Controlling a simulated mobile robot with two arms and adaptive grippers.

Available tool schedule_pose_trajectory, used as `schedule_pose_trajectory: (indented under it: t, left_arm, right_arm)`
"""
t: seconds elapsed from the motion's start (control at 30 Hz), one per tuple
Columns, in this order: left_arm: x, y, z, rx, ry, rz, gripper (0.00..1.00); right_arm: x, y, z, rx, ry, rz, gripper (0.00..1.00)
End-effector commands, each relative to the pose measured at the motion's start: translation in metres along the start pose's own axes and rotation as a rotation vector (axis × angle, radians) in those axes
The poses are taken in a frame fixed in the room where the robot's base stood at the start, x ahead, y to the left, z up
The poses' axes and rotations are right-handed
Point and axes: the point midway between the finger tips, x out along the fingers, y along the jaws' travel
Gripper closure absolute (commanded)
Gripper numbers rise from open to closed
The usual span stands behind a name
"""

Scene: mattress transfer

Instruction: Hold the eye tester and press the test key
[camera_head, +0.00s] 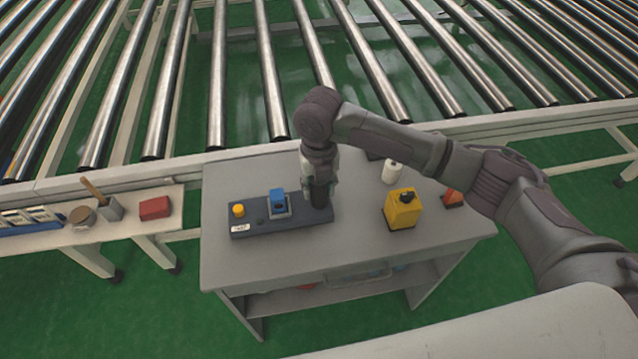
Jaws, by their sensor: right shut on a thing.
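A long dark grey base (285,226) lies on the grey table. It carries a yellow round button (238,210), a small dark green button, a blue block with a dark opening (279,200) and a white label (240,228). I cannot tell which part is the eye tester or the test key. My right gripper (319,186) points down over the base's right end and is shut on a dark upright cylinder (319,196). The cylinder's lower end is at or just above the base; I cannot tell if they touch. My left gripper is not in view.
A yellow box (402,210) with a black top, a white roll (392,172) and an orange-red object (453,198) stand to the right. The grey table (330,262) is bare in front. A roller conveyor is behind; a side bench (140,225) holds a red box (154,208).

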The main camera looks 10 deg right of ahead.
Motion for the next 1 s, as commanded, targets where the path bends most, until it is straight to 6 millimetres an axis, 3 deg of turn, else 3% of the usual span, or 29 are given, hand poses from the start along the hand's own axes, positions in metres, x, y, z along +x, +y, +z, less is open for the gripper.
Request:
schedule_pose_trajectory:
  t: [0.77,1.0]
  left_arm:
    - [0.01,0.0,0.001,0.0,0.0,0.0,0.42]
    - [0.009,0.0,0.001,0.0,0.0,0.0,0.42]
  right_arm:
    - [0.022,0.001,0.001,0.0,-0.002,0.002,1.0]
    - [0.021,0.001,0.001,-0.001,-0.002,0.003,1.0]
